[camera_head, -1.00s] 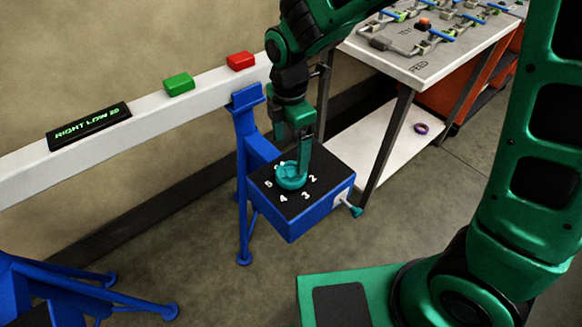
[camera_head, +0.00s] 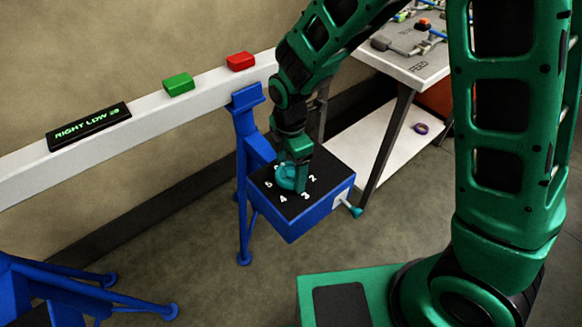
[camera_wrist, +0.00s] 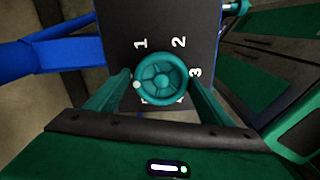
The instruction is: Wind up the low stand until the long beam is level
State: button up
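The long white beam (camera_head: 205,103) runs across the left and slopes up to the right. A black display (camera_head: 89,127) on it reads "RIGHT LOW" and a blurred number. The blue stand (camera_head: 247,140) bears the beam's right end. Its box (camera_head: 318,205) has a black top with numbers around a teal handwheel (camera_head: 286,177). My gripper (camera_head: 298,172) points down over the wheel. In the wrist view my gripper (camera_wrist: 160,78) has one finger on each side of the handwheel (camera_wrist: 161,77), very close to its rim. I cannot tell whether they press on it. A white dot shows at the wheel's left.
A green block (camera_head: 179,84) and a red block (camera_head: 241,61) sit on the beam. A small teal knob (camera_head: 355,211) sticks out of the box's right side. A grey worktable (camera_head: 400,60) with a lower shelf stands behind right. Another blue stand (camera_head: 60,285) is lower left.

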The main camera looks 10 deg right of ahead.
jog(key=c, duration=0.6)
jog(key=shift+w+m, duration=0.1)
jog(key=shift+m, duration=0.2)
jog(key=m, duration=0.5)
jog(key=shift+w+r, duration=0.15)
jog(key=m, duration=0.5)
jog(key=shift+w+m, duration=0.1)
jog(key=shift+m, duration=0.3)
jog(key=m, duration=0.6)
jog(key=shift+c, duration=0.2)
jog(key=m, duration=0.3)
jog(key=shift+d+m, duration=0.1)
jog(key=shift+m, duration=1.8)
